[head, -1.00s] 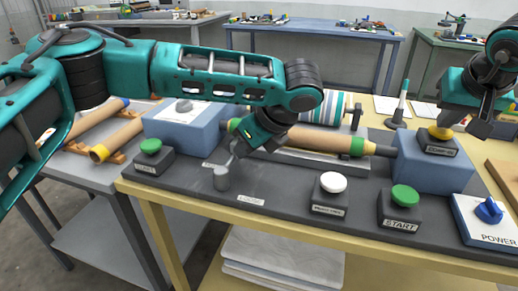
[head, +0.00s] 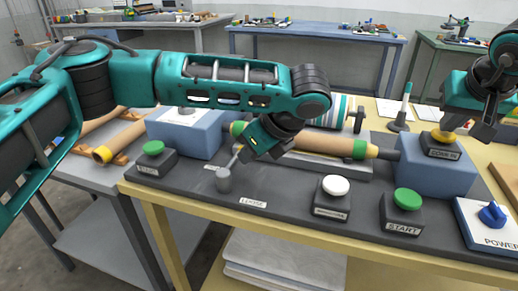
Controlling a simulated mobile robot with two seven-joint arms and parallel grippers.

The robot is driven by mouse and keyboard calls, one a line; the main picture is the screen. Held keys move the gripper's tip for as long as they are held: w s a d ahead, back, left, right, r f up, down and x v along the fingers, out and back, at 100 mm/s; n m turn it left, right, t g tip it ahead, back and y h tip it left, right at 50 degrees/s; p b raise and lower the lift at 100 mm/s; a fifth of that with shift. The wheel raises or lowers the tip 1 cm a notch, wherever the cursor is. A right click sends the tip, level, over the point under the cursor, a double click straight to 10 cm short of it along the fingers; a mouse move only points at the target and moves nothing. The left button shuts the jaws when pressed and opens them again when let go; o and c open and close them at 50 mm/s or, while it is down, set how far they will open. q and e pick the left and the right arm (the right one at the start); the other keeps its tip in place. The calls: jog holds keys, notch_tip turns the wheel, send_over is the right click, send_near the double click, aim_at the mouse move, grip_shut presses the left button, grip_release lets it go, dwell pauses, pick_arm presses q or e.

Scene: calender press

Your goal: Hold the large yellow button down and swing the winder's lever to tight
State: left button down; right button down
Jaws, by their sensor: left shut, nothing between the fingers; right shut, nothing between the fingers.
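The large yellow button (head: 443,135) sits on a dark box on the right blue block. My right gripper (head: 450,124) is shut and empty, with its tip at the top of the button; I cannot tell whether the button is pressed down. The winder's grey lever (head: 224,180) stands on the dark panel, its arm slanting up and right. A label reading LOOSE (head: 252,202) lies in front of it; another small label (head: 212,166) behind it is too small to read. My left gripper (head: 246,152) is shut and empty beside the lever's upper end; contact cannot be told.
Behind the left gripper lies a tan roller (head: 320,142) with green bands. A grey cone-based post (head: 400,118) stands behind.

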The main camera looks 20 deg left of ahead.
jog(key=shift+f, duration=0.4)
pick_arm(q)
jog(key=d+r, duration=0.9)
jog(key=r, duration=0.1)
jog(key=shift+s+r, duration=0.15)
jog(key=shift+r, duration=0.05)
